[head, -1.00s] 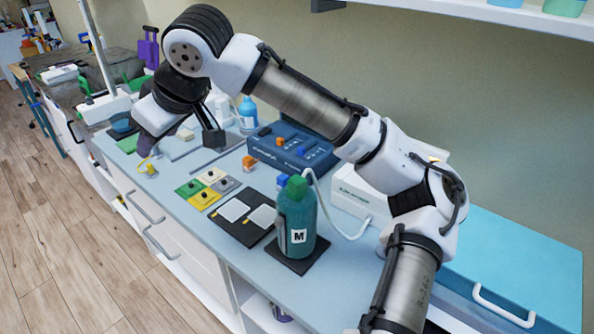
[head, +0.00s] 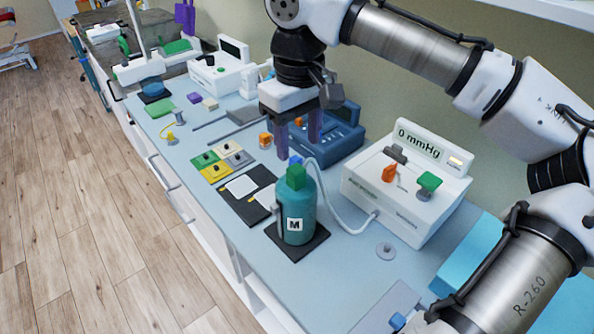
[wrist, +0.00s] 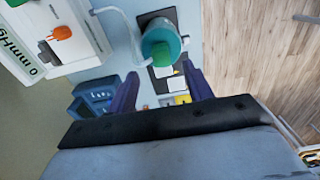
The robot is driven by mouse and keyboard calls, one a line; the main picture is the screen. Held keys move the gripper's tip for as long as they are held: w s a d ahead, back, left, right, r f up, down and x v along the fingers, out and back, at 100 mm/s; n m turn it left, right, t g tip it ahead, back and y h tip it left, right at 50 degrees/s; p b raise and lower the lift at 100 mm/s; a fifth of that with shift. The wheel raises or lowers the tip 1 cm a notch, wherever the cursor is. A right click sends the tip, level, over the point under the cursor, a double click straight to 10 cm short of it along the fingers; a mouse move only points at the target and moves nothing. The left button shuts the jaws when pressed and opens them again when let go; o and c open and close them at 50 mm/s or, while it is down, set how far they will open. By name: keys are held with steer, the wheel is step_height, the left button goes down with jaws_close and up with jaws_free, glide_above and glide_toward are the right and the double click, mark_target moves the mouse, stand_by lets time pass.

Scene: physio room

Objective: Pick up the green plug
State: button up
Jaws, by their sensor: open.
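The green plug (head: 296,176) sits on top of an upright teal bottle (head: 297,215) marked M, which stands on a black pad. The plug also shows in the wrist view (wrist: 164,54), ahead of the fingertips and roughly midway between them. My gripper (head: 299,143) points down with two purple fingers, apart and empty. In the head view it appears above and behind the bottle, not touching the plug. In the wrist view the gripper (wrist: 162,76) has nothing between its fingers.
A white 0 mmHg device (head: 405,195) with a hose stands right of the bottle. A blue cube (head: 295,160) shows just behind the plug. Coloured squares (head: 220,162), a black tray (head: 246,207) and a blue unit (head: 345,135) are nearby. The counter's front edge is left.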

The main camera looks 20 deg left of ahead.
mark_target(296, 168)
steer(key=f+p, duration=0.1)
steer(key=f, duration=0.3)
steer(key=f+p, duration=0.1)
steer(key=f, duration=0.3)
steer(key=shift+w+a, duration=0.15)
steer(key=shift+a, duration=0.05)
steer(key=c, duration=0.9)
